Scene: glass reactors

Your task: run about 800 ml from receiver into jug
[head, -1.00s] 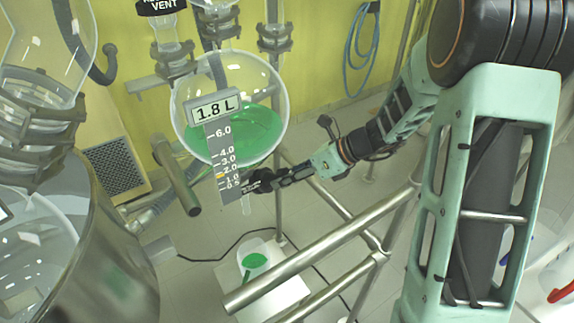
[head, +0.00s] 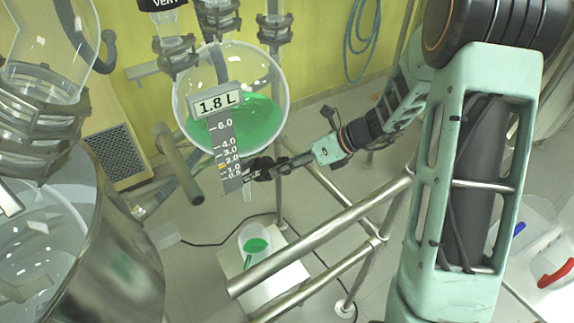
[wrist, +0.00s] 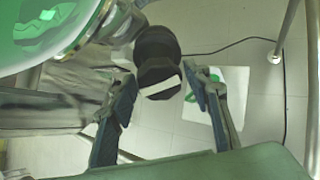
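The receiver (head: 265,75) is a round glass vessel holding green liquid, with a 1.8 L readout (head: 215,103) and a graduated scale on its front. A short outlet hangs below it. The jug (head: 243,243) stands beneath on a white platform (head: 270,291) and holds some green liquid. My gripper (head: 277,169) is at the black valve knob (head: 259,170) under the receiver. In the wrist view, my gripper (wrist: 160,80) has its fingers apart, one on each side of the black knob (wrist: 157,50), with small gaps showing. No falling stream is discernible.
Steel frame rails (head: 320,228) cross in front of and right of the jug. A large steel-jacketed vessel (head: 125,255) stands at the left. A dark cable (head: 205,243) lies on the floor behind the platform.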

